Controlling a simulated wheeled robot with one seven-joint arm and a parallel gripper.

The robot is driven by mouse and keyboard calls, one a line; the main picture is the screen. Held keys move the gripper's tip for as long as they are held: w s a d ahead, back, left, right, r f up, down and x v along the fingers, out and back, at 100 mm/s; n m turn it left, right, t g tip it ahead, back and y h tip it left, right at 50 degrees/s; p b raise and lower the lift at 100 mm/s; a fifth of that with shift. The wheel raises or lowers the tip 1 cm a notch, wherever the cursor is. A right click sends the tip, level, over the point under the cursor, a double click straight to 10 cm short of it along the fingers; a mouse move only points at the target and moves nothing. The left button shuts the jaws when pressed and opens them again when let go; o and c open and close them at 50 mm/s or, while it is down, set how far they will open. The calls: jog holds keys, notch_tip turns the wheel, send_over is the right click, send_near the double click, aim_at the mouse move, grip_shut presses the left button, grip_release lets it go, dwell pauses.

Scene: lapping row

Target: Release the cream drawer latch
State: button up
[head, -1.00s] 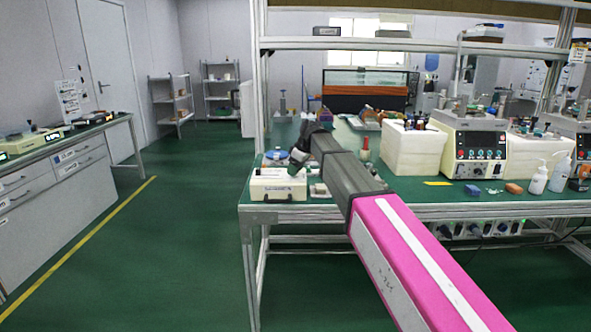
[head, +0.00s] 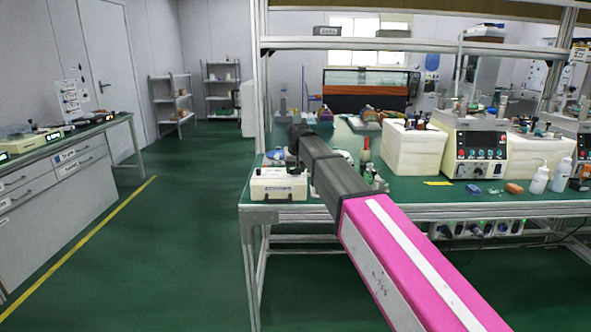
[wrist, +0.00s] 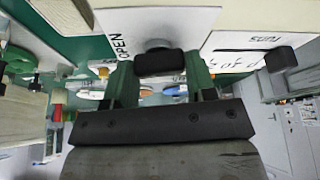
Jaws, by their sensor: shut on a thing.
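The cream drawer unit (head: 279,186) sits on the front left corner of the green bench. In the head view the end of my arm is above and just behind it, and my fingertips cannot be made out. In the wrist view a white plate (wrist: 192,20) marked OPEN carries a black latch knob (wrist: 160,64) on a round grey shaft. My gripper (wrist: 161,78) has its two green fingers on either side of this knob and is shut on it. A second black knob (wrist: 281,59) shows to the right, by a slotted white label. The latch mechanism behind the plate is hidden.
A white block holder (head: 413,150) and a control unit (head: 476,150) stand to the right on the bench (head: 415,192). Bottles (head: 538,180) stand further right. A bench post (head: 259,80) rises close left of my arm. The floor at left is clear.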

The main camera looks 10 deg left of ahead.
jog(key=shift+m+h, duration=0.5)
jog(key=shift+m, duration=0.7)
jog(key=o, duration=0.9)
jog(key=shift+o, duration=0.2)
jog(key=shift+r, duration=0.1)
jog(key=a+v, duration=0.1)
jog(key=v, duration=0.9)
jog(key=shift+s+d+r, duration=0.2)
jog(key=shift+s+d, duration=0.05)
jog(key=shift+d, duration=0.25)
jog(key=shift+s, duration=0.1)
